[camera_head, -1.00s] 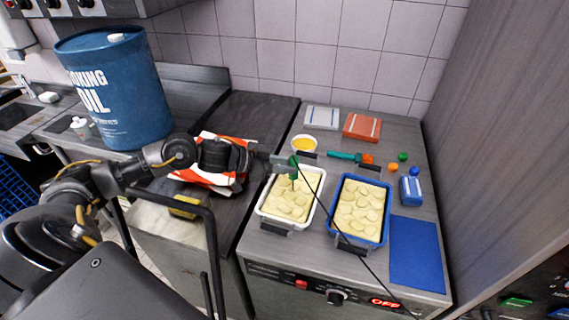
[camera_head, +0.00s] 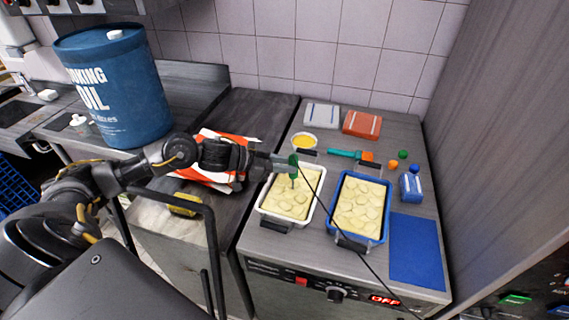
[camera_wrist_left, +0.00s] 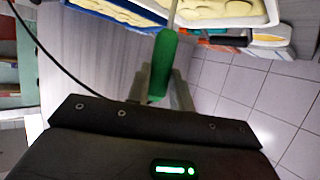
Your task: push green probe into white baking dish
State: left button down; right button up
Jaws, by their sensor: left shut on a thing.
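The white baking dish (camera_head: 265,211) holds a pale sliced filling and stands left of the blue dish on the counter. My left gripper (camera_head: 288,162) is over the far part of the white dish, shut on the green probe (camera_head: 294,168). The probe is upright, and its thin metal spike points down to the filling; I cannot tell how deep the tip is. In the left wrist view the green handle (camera_wrist_left: 163,65) sits between the fingers, and a dark cable runs from the probe. My right gripper is not in view.
The blue baking dish (camera_head: 333,219) stands just right of the white one. A bowl of yellow liquid (camera_head: 304,140), a teal-handled brush (camera_head: 345,154) and a blue mat (camera_head: 416,250) lie around them. A large oil drum (camera_head: 115,90) stands at left.

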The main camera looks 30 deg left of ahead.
pick_arm(q)
jog(key=shift+f+b, duration=0.4)
jog(key=shift+f, duration=0.85)
dwell(0.5)
dwell(3.8)
jog(key=c, duration=1.2)
grip_release()
jog(key=shift+o, duration=0.2)
jog(key=b+v, duration=0.3)
jog(key=v, duration=0.7)
jog(key=shift+s+a+r, duration=0.15)
jog(key=shift+s, duration=0.15)
